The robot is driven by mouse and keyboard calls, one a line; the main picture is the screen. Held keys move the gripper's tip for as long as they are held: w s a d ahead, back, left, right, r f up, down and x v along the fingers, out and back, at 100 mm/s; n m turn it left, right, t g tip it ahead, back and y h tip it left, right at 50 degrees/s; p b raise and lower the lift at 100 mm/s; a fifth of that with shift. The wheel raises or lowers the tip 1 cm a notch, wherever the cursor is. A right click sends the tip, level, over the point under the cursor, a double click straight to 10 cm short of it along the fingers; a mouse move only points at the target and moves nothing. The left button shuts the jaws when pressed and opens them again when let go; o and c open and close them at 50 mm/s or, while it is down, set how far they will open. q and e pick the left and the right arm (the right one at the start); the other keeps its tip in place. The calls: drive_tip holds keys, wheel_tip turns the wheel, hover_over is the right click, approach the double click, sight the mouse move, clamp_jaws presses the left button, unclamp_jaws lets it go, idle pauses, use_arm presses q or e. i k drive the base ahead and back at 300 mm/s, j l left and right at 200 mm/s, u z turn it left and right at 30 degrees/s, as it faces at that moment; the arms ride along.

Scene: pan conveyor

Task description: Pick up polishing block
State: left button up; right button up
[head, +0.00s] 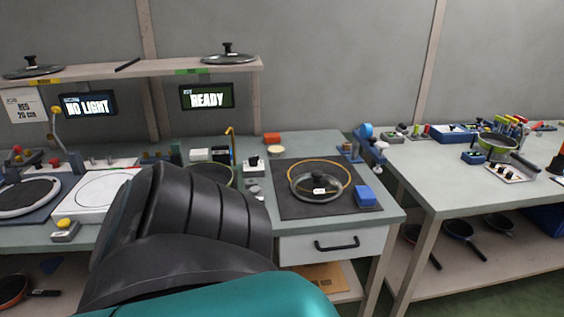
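A small blue block (365,196) lies on the right front part of a dark mat (290,207), beside a glass lid with a dark knob (319,186). An orange block (271,138) lies at the back of the same bench. I cannot tell for certain which of the two is the polishing block. A large dark grey and teal arm link of mine fills the lower left and hides part of the bench. Neither of my grippers shows.
A drawer handle (337,244) sits below the bench front. A second bench (440,190) with a pan and tools stands at right, across a narrow gap. A shelf (150,68) with lids hangs above two screens.

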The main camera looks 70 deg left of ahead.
sight(365, 196)
drive_tip(key=u, duration=2.1)
drive_tip(key=i+l+u, duration=0.2)
drive_tip(key=l, duration=0.15)
drive_tip(key=l+u, duration=0.2)
drive_tip(key=l, duration=0.15)
drive_tip(key=i+l+u, duration=0.2)
drive_tip(key=l, duration=0.25)
drive_tip(key=l+u, duration=0.15)
drive_tip(key=l, duration=0.2)
